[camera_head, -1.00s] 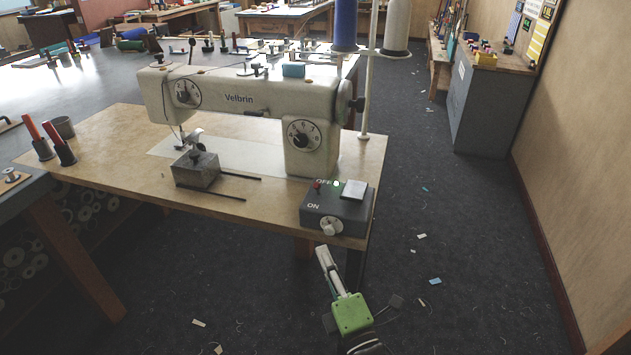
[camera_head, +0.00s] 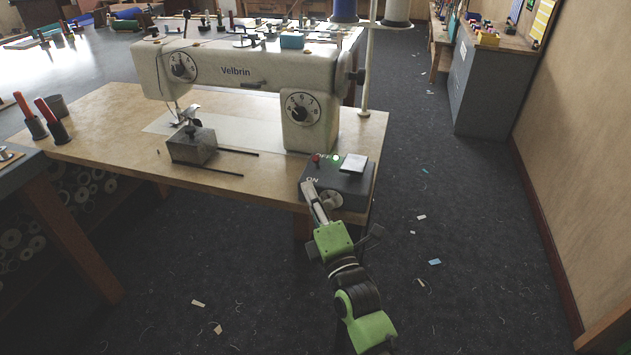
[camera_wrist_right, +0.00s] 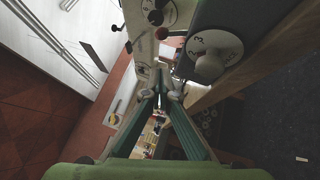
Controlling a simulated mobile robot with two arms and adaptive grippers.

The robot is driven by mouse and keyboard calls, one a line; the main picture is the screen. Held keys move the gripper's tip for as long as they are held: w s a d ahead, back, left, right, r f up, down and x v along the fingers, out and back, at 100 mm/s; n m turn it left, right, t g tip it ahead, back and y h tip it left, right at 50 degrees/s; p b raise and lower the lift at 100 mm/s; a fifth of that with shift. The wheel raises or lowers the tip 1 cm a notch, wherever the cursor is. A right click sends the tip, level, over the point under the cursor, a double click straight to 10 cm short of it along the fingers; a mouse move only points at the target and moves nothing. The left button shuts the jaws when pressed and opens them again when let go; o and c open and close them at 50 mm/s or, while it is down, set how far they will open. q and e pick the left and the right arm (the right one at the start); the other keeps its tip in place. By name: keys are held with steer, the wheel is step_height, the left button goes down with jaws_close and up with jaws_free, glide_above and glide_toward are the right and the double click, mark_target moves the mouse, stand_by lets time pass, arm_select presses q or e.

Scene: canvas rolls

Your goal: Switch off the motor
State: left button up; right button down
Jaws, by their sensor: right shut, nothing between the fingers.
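The dark motor control box (camera_head: 365,184) sits on the front right corner of the sewing table. Its top has a red button (camera_head: 316,160), a lit green lamp (camera_head: 336,158) and a pale square plate (camera_head: 353,163); lettering "ON" shows near the front. A white dial with a knob (camera_head: 331,198) is on its front face; this dial also shows in the right wrist view (camera_wrist_right: 214,50). My right gripper (camera_head: 308,188) is shut and empty, its tips at the box's front left edge, left of the dial. Contact cannot be told. My left gripper is out of view.
The cream sewing machine (camera_head: 238,72) stands behind the box on the wooden table (camera_head: 105,115). A grey metal block (camera_head: 192,147) with two dark rods lies left of the box. A thread stand pole (camera_head: 367,70) rises behind. Floor on the right is clear apart from scraps.

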mark_target(316, 183)
steer(key=w, duration=0.1)
steer(key=w+b, duration=0.1)
steer(key=w+r, duration=0.1)
steer(key=shift+w+d, duration=0.4)
steer(key=shift+w+d+r+b, duration=0.2)
steer(key=shift+w+d+b, duration=0.1)
steer(key=shift+w+b, duration=0.15)
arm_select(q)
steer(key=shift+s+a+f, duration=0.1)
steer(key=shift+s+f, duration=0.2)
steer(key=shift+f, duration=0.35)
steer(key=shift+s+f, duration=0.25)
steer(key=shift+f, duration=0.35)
